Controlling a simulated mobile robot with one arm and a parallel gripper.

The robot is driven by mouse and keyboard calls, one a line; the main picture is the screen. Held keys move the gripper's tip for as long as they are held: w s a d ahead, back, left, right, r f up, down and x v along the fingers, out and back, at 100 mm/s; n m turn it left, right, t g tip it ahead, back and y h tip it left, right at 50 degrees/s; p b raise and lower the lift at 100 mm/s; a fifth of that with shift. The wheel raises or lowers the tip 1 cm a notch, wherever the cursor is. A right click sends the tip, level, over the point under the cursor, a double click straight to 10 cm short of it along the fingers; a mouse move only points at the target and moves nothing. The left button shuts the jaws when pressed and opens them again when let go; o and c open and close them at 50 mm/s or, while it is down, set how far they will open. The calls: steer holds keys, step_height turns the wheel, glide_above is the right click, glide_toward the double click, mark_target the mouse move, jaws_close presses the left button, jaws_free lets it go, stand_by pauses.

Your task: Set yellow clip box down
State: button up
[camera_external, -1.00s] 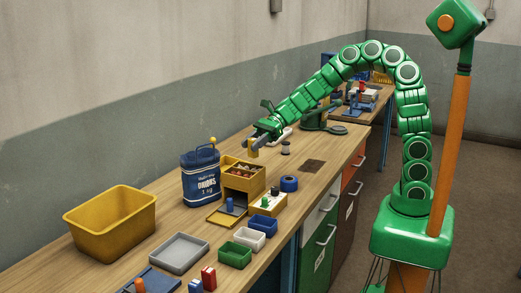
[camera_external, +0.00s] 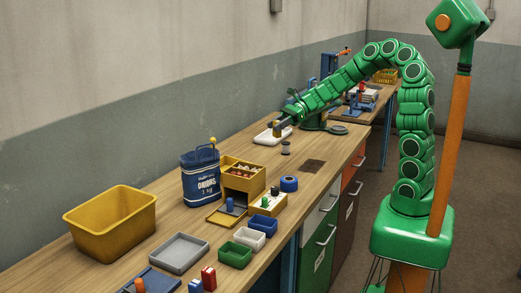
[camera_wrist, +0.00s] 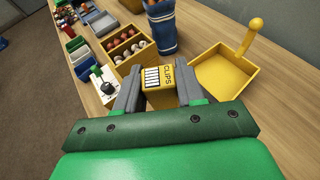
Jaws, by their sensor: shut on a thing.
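My gripper (camera_wrist: 160,97) is shut on the yellow clip box (camera_wrist: 158,76), with a grey finger on either side of it. The box has a dark "CLIPS" label and a striped white patch. I cannot tell the exact gap between box and bench.
A blue onion sack (camera_external: 200,178), a yellow compartment box (camera_external: 243,179) and small coloured bins stand nearer the camera. The wrist view shows a yellow tray with a knobbed handle (camera_wrist: 222,75).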

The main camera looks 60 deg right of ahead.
steer(key=s+d+f+m+t+h, duration=0.1)
steer(key=s+d, duration=0.3)
steer(key=d, duration=0.6)
steer(key=s+d+m+t+h, duration=0.15)
steer(key=s+d, duration=0.25)
steer(key=d, duration=0.6)
steer(key=shift+y, duration=0.25)
steer(key=shift+w+a+f, duration=0.1)
steer(key=shift+a+f, duration=0.05)
steer(key=shift+f, duration=4.35)
steer(key=shift+w+a+f, duration=0.1)
steer(key=shift+a+f, duration=0.05)
steer(key=shift+f, duration=4.3)
steer(key=o, duration=1)
steer(key=shift+f, duration=0.15)
